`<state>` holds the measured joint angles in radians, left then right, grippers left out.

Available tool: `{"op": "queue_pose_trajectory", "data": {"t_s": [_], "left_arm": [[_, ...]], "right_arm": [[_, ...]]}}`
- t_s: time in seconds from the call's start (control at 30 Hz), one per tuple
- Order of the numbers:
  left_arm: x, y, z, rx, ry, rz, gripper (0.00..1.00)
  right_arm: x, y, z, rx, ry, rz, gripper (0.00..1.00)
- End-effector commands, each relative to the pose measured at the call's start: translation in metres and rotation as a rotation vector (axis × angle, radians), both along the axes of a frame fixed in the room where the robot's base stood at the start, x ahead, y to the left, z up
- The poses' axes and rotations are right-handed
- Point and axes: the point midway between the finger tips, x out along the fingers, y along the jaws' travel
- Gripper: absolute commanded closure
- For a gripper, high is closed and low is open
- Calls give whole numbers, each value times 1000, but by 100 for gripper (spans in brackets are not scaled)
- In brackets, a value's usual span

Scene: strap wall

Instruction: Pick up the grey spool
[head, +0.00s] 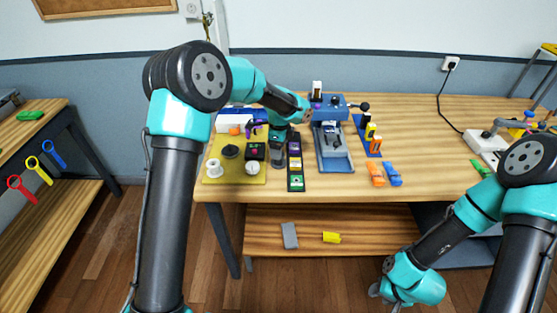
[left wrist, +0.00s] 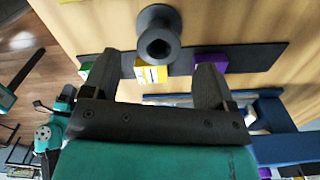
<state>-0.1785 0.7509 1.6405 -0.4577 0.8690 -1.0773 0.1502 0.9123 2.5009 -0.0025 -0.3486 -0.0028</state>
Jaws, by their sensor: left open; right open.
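The grey spool (left wrist: 158,38) is dark grey with a round flange and shows in the left wrist view, in front of my left gripper (left wrist: 160,62). My left gripper's two fingers are open, one on each side of the spool's line, with clear gaps; nothing is held. In the head view my left gripper (head: 278,155) hangs over the table beside the dark strip, and I cannot pick out the grey spool there. My right gripper (head: 385,293) is low in front of the bench, open, partly hidden by its own wrist, and holds nothing that I see.
The dark strip with coloured tiles (head: 295,183) lies close by. A yellow board (head: 229,176) bears a white spool (head: 213,168) and other round parts. A blue-grey machine (head: 333,145) stands right of the strip. Orange (head: 375,170) and blue (head: 393,173) pieces lie farther right.

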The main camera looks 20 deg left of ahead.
Motion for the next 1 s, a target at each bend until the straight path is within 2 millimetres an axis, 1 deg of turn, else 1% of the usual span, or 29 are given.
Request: {"op": "queue_pose_trajectory", "data": {"t_s": [0.07, 0.17, 0.4, 0.5, 0.6, 1.0], "left_arm": [[0, 0, -2, 0, 1, 0, 21], [-1, 1, -10, 1, 2, 0, 21], [-2, 4, -42, 1, 3, 0, 21], [-2, 4, -50, 0, 1, 0, 21], [-2, 3, -52, 0, 0, 0, 21], [-2, 3, -52, 0, 0, 0, 21]], "right_arm": [[0, 0, 0, 0, 0, 0, 57], [0, 0, 0, 0, 0, 0, 57], [0, 0, 0, 0, 0, 0, 57], [0, 0, 0, 0, 0, 0, 57], [0, 0, 0, 0, 0, 0, 57], [0, 0, 0, 0, 0, 0, 57]]}}
